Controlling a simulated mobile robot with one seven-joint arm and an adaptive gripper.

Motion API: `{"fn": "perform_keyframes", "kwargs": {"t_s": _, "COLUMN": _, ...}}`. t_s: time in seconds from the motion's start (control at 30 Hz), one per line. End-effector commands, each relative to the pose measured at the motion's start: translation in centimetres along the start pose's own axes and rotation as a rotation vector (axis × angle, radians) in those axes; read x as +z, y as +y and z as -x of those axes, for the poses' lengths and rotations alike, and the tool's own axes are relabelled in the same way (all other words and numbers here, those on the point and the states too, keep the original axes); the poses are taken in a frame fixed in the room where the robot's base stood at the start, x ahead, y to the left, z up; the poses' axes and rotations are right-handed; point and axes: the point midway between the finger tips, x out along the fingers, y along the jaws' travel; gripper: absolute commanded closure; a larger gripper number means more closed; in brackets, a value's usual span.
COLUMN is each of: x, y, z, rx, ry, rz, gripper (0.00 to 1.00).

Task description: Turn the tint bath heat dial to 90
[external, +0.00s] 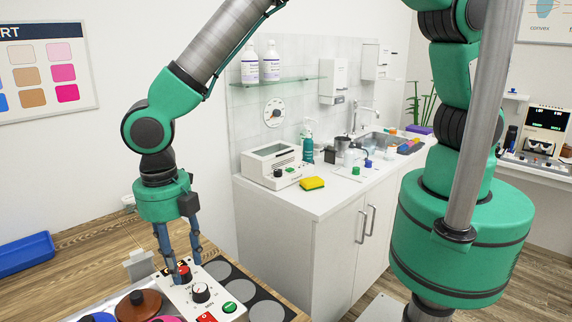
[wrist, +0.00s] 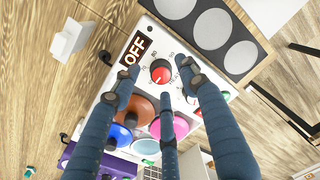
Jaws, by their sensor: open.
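The tint bath unit, a white box with a sloped panel (external: 222,317), sits on the wooden table in the external view; its white panel also shows in the wrist view (wrist: 184,45). A red and black dial (wrist: 160,71) with a printed scale sits beside a black OFF label (wrist: 137,48); it also shows in the external view (external: 184,274). A second black dial (external: 201,293) is nearer the camera. The dial labels and settings are too small to read. My gripper (external: 185,270) is open, pointing down, its blue fingers around the red dial; in the wrist view the fingertips (wrist: 158,84) spread about it. Contact cannot be told.
A green button (external: 230,307) is on the panel. Lidded pots, one brown (external: 138,305), stand left of it. A dark tray with grey discs (external: 268,311) lies to the right. A white holder (external: 138,264) and blue tray (external: 25,254) are behind and left.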

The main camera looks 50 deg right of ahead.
Motion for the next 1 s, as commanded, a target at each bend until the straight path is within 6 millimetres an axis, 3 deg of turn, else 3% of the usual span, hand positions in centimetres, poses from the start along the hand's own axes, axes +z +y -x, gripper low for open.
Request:
{"fn": "perform_keyframes", "kwargs": {"t_s": 0.2, "x": 0.01, "y": 0.00, "z": -1.35, "rx": 0.000, "ry": 0.000, "rz": 0.000, "gripper": 0.56}}
{"fn": "perform_keyframes", "kwargs": {"t_s": 0.53, "x": 0.01, "y": 0.01, "z": -1.51, "rx": 0.000, "ry": 0.000, "rz": 0.000, "gripper": 0.56}}
{"fn": "perform_keyframes", "kwargs": {"t_s": 0.77, "x": 0.02, "y": -0.01, "z": -1.50, "rx": 0.000, "ry": 0.000, "rz": 0.000, "gripper": 1.00}}
{"fn": "perform_keyframes", "kwargs": {"t_s": 1.0, "x": 0.06, "y": -0.03, "z": -1.50, "rx": -0.001, "ry": 0.000, "rz": -0.006, "gripper": 1.00}}
